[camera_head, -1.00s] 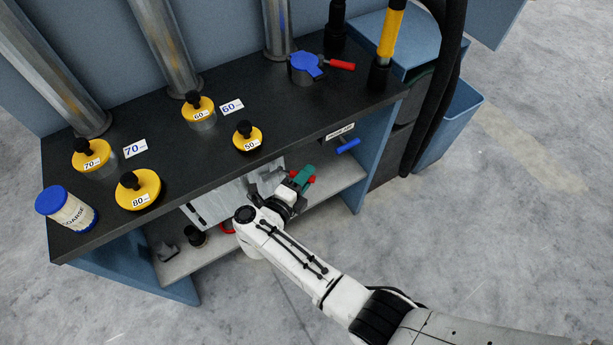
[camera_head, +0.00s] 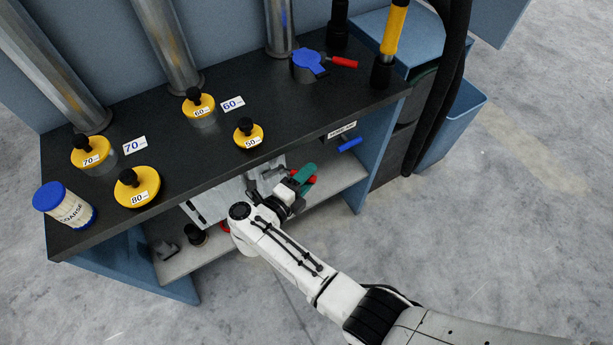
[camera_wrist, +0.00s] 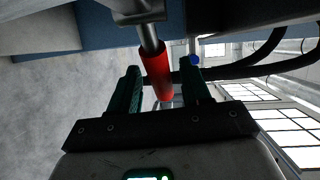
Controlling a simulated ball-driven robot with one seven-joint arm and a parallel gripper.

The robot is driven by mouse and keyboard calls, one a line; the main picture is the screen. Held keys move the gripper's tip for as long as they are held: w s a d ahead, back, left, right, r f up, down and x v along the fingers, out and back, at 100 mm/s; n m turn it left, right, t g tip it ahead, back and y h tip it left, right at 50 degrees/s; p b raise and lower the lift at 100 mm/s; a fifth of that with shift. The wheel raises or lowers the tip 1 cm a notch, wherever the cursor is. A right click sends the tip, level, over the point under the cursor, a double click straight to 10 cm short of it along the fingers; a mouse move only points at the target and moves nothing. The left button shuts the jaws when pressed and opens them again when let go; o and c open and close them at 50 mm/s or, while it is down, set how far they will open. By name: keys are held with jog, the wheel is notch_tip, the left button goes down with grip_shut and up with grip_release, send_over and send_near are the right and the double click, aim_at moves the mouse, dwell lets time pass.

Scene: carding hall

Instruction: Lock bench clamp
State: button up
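A red cylindrical handle on a metal rod (camera_wrist: 160,72) hangs from a grey metal bracket (camera_wrist: 138,10) in the wrist view. It looks like the clamp's handle. In the head view its red shows beside the green fingers, below the bench's front edge; a grey metal part (camera_head: 268,177) is just left of it. My gripper (camera_wrist: 160,68) is open, with one green finger on each side of the handle and visible gaps. My gripper also shows in the head view (camera_head: 302,178). The clamp's jaw is hidden or too small to tell.
The dark bench top (camera_head: 290,110) carries yellow-capped weights, a blue-lidded jar (camera_head: 65,205) and a blue fitting with a red lever (camera_head: 310,63). A blue handle (camera_head: 349,144) sits under the front edge at right. A lower shelf (camera_head: 335,185) lies below. Open floor is in front.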

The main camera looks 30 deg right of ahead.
jog(key=b+v, duration=0.1)
jog(key=v, duration=0.9)
jog(key=shift+s+a, duration=0.15)
jog(key=shift+a, duration=0.25)
